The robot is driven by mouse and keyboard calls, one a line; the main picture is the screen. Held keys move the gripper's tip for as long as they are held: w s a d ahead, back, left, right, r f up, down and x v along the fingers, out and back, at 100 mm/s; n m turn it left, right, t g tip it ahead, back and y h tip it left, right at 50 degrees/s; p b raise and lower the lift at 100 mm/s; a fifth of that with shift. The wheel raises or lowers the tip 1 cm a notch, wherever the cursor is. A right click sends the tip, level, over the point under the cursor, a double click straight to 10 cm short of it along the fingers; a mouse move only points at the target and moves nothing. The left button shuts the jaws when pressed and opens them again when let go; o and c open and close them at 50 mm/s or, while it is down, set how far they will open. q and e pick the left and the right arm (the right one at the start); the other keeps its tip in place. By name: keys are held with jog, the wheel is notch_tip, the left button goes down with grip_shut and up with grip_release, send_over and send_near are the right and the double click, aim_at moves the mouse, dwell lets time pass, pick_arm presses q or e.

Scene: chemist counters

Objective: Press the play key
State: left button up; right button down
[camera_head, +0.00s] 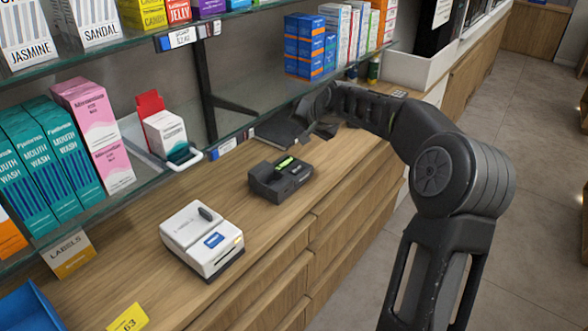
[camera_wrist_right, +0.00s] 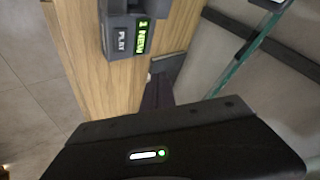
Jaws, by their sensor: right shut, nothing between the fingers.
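The dark grey answering machine (camera_head: 268,186) sits on the wooden counter in the head view, with a lit green display on top. In the right wrist view the machine (camera_wrist_right: 112,20) is partly cut off by the top edge. There the play key (camera_wrist_right: 121,40), marked PLAY, lies beside the green "1 NEW" display (camera_wrist_right: 143,38). My right gripper (camera_head: 318,128) is above the counter, behind and to the right of the machine in the head view, apart from it. Its dark fingers (camera_wrist_right: 157,90) are shut and empty. My left gripper is in neither view.
A white device (camera_head: 190,232) with a blue label stands on the counter nearer the camera. A glass shelf (camera_head: 170,185) with boxes overhangs the counter's left side. A dark flat item (camera_head: 272,133) lies behind the machine. Bare wood lies between the two devices.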

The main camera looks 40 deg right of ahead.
jog(key=b, duration=0.5)
send_over(299, 171)
jog(key=shift+w+f, duration=0.1)
jog(key=shift+f, duration=3.65)
jog(key=shift+f+b, duration=0.6)
jog(key=shift+f, duration=0.15)
jog(key=shift+f, duration=0.1)
jog(key=shift+f+b, duration=0.3)
jog(key=shift+b, duration=0.15)
jog(key=shift+f+b, duration=0.3)
jog(key=shift+r, duration=0.1)
jog(key=shift+r+p, duration=0.5)
jog(key=shift+r, duration=0.15)
jog(key=shift+r+p, duration=1.65)
jog(key=shift+r, duration=0.85)
